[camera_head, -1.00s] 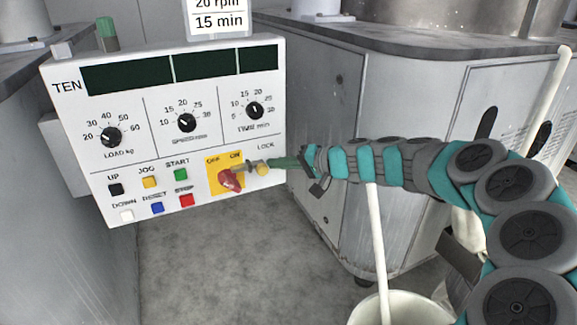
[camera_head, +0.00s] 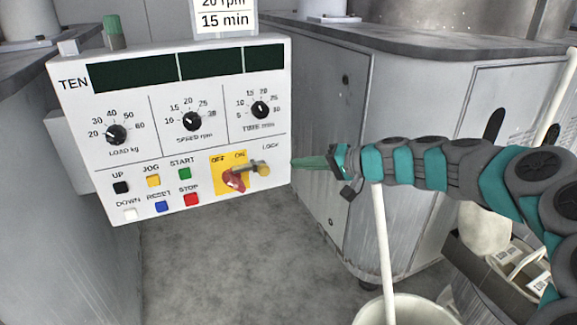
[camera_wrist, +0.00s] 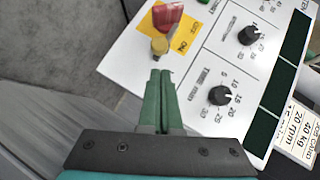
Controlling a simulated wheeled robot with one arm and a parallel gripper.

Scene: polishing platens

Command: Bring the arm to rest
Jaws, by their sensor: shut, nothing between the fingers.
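My gripper (camera_head: 298,162) is shut and empty, its green fingers together, at the right of the control panel (camera_head: 135,142). A gap separates the fingertips from the brass lock piece (camera_head: 263,170) beside the red switch (camera_head: 235,181). In the wrist view my gripper (camera_wrist: 160,75) points toward the panel, with the lock's brass end (camera_wrist: 159,46) and the red switch (camera_wrist: 167,16) just beyond the tips. My arm reaches in from the right side of the head view.
A grey cabinet (camera_head: 330,100) stands behind my gripper. A white bucket (camera_head: 405,308) with a pale pole (camera_head: 382,240) is below my arm. An open box (camera_head: 500,270) is at lower right. The floor (camera_head: 235,265) below the panel is clear.

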